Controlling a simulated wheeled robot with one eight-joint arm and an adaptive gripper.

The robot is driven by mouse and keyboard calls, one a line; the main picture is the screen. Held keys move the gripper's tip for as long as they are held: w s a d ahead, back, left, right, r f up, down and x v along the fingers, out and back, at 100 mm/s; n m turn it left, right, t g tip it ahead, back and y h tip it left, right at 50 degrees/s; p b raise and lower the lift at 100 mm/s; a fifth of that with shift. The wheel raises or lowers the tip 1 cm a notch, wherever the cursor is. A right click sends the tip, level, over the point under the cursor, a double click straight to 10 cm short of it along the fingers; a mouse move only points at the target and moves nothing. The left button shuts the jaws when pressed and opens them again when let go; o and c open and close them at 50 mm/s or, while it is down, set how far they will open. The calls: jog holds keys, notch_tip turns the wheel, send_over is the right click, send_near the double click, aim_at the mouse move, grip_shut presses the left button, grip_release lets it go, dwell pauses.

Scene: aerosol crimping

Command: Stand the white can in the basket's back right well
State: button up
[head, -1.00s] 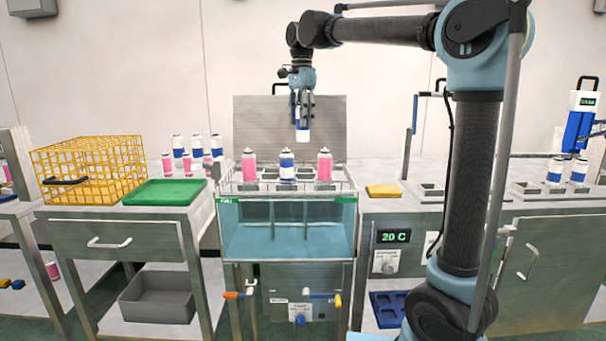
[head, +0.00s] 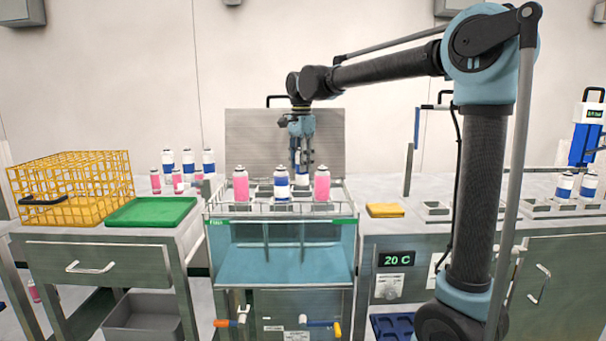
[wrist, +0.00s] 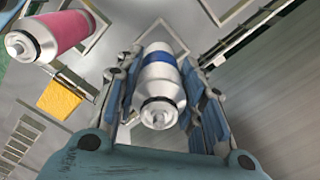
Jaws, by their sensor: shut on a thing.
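My gripper (head: 302,160) is shut on a white can with a blue band (head: 298,184), above or in the back part of the wire basket (head: 340,208). The wrist view shows this can (wrist: 161,80) between the jaws, its valve end toward the camera. In the head view its lower end is partly hidden behind the front row, so I cannot tell whether it touches the well floor. The basket's front row holds a pink can (head: 240,186), another white-and-blue can (head: 281,187) and a second pink can (head: 322,184). A pink can (wrist: 52,35) shows in the wrist view.
The basket sits over a water tank (head: 280,265) with a raised metal lid (head: 250,135) behind. On the left are a yellow wire crate (head: 70,180), a green tray (head: 150,212) and several cans. A yellow cloth (head: 385,210) lies on the right bench.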

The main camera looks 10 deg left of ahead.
jog(key=shift+f, duration=1.65)
jog(key=o, duration=1.1)
notch_tip(320, 180, up, 12)
jog(key=shift+r, duration=0.1)
jog(key=shift+s, duration=0.1)
